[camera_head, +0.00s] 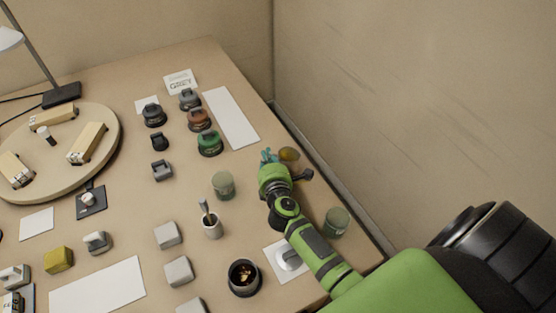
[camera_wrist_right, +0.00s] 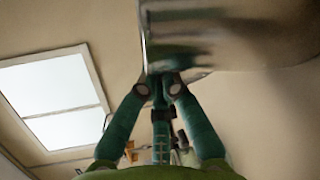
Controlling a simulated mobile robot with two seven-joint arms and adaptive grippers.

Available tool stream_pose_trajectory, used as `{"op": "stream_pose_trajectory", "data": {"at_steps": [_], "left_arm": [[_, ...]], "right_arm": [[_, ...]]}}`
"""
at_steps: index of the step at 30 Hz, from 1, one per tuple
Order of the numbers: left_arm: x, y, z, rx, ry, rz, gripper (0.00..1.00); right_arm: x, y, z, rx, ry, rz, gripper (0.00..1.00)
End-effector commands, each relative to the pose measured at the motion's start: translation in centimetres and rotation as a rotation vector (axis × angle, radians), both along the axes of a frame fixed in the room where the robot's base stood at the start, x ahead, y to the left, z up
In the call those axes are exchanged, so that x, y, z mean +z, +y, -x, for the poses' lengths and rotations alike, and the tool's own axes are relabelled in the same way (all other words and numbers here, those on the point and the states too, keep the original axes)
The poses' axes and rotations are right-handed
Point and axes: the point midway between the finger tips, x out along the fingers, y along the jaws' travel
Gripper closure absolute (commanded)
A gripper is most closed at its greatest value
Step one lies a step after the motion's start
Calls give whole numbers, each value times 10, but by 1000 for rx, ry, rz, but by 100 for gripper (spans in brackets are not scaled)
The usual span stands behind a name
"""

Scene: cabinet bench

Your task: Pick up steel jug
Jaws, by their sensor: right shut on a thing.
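My right gripper (camera_head: 267,156) is near the right edge of the bench, its teal fingers partly hidden by its green wrist. In the right wrist view its fingers (camera_wrist_right: 160,82) come together on a shiny surface with blurred reflections, which looks like the steel jug (camera_wrist_right: 235,38). Only part of that surface shows, so its full shape and tilt cannot be told. In the head view the jug is not clearly seen; the wrist hides much of the spot. My left gripper is in neither view.
An amber piece (camera_head: 289,154) lies just right of the fingers. Green jars (camera_head: 223,185) (camera_head: 336,222) stand on either side of my arm. A white cup (camera_head: 212,226), a dark pot (camera_head: 244,278) and several dark-lidded jars are left. A white strip (camera_head: 232,118) lies behind. A wall rises at right.

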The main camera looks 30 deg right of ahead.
Motion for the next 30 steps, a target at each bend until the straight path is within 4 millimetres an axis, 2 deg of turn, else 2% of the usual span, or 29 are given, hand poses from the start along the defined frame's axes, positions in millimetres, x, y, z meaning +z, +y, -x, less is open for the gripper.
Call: {"op": "stream_pose_trajectory", "data": {"at_steps": [5, 11, 19, 30], "left_arm": [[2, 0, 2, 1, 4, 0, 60], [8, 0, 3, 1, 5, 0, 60], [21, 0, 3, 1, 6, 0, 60], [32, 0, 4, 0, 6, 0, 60]], "right_arm": [[2, 1, 0, 1, 1, -5, 100], [14, 1, 0, 0, -1, -4, 100], [44, 0, 0, 0, -3, -3, 100], [68, -21, 40, 0, 0, 0, 100]]}}
